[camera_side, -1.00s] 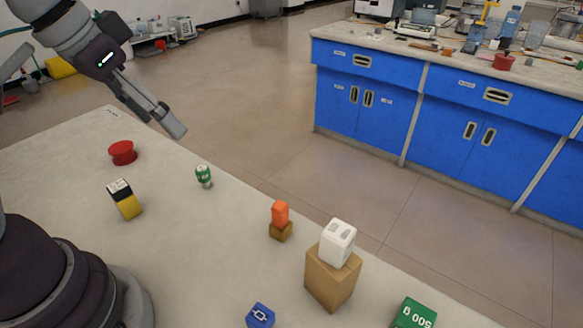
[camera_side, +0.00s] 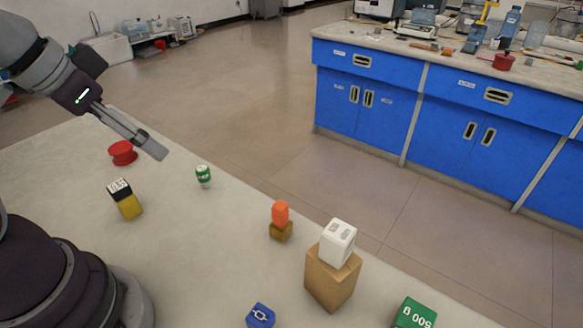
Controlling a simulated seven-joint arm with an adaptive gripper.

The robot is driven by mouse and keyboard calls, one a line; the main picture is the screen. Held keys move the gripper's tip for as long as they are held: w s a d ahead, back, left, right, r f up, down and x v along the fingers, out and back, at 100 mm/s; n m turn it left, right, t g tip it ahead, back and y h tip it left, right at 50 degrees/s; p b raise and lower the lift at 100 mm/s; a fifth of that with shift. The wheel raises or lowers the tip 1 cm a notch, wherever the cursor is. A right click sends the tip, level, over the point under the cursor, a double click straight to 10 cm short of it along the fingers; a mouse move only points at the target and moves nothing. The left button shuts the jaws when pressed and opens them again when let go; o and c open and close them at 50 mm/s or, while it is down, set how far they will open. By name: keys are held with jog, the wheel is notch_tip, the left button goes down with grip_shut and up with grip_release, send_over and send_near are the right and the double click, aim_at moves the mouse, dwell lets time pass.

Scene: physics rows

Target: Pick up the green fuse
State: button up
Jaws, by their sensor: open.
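The green fuse (camera_side: 203,174) is a small green cylinder with white markings and a pale lower end. It stands upright on the pale table (camera_side: 75,185), near the table's far edge. My gripper (camera_side: 158,146) is in the upper left of the side view, above the table and up and to the left of the fuse. It is apart from the fuse and holds nothing that I can see. The fingers are seen nearly edge-on, so the gap between them is hard to see.
A red spool-like piece (camera_side: 122,153) and a yellow-black block (camera_side: 125,199) stand left of the fuse. To the right are an orange piece (camera_side: 280,213) on a brown block, a white block (camera_side: 337,243) on a tan box (camera_side: 332,278), a blue block (camera_side: 260,315) and a green block (camera_side: 414,314).

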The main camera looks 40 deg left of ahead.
dwell(0.3)
jog(key=n+g+y, duration=0.4)
jog(key=n+g, duration=0.1)
jog(key=n, duration=1.2)
send_near(203, 169)
jog(key=f, duration=0.1)
jog(key=shift+y, duration=0.3)
jog(key=x, duration=1)
jog(key=shift+f, duration=0.25)
jog(key=c, duration=1.1)
